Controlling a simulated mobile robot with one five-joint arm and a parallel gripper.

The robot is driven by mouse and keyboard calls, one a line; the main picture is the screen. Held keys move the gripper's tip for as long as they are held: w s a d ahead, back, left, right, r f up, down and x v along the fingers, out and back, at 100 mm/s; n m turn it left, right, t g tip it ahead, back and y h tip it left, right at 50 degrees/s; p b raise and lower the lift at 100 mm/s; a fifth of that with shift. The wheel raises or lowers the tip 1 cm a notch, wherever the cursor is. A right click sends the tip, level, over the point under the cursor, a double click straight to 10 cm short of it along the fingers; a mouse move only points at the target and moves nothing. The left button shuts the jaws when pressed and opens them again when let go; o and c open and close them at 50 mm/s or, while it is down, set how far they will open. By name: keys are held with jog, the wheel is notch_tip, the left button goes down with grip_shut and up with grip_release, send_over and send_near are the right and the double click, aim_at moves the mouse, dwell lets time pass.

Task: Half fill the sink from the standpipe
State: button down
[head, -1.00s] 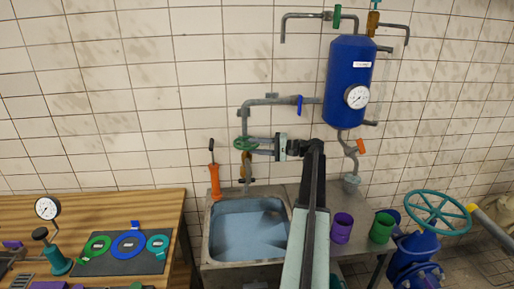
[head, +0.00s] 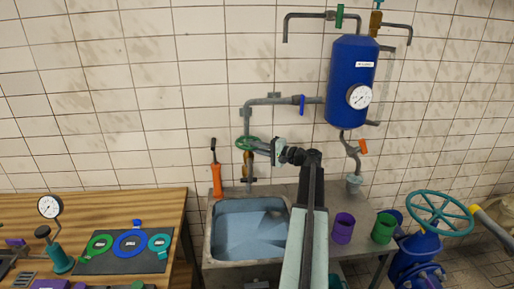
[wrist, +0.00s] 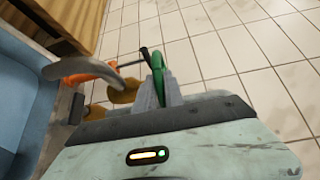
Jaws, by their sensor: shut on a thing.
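The steel sink (head: 208,240) stands below the wall pipes and holds blue-grey water (head: 248,235). I cannot tell the exact water depth. The grey standpipe (head: 247,118) runs down the wall behind the sink, with a green handwheel (head: 241,143) and a brass fitting (head: 247,164) near its lower end. I cannot tell whether water is running from it. My gripper (head: 258,146) is shut on the green handwheel, at its right side. In the wrist view, the green rim (wrist: 159,72) stands between my fingers, which hide part of it.
An orange-handled tool (head: 215,178) stands at the sink's back left. A wooden bench (head: 120,205) with gauge and rings is left. A purple cup (head: 342,228) and green cup (head: 383,228) stand right of the sink. A blue tank (head: 351,80) hangs above; a blue valve (head: 415,255) stands at right.

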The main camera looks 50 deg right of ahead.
jog(key=shift+a+m+t+h, duration=0.15)
jog(key=shift+a+m+h, duration=0.25)
jog(key=shift+h, duration=0.45)
jog(key=shift+a+m+t+h, duration=0.15)
jog(key=shift+m+h, duration=0.45)
jog(key=shift+h, duration=0.25)
jog(key=shift+w, duration=0.1)
jog(key=c, duration=1.5)
grip_release()
jog(key=shift+o, duration=0.2)
jog(key=s, duration=0.7)
jog(key=shift+s+d+r, duration=0.2)
jog(key=shift+s, duration=0.2)
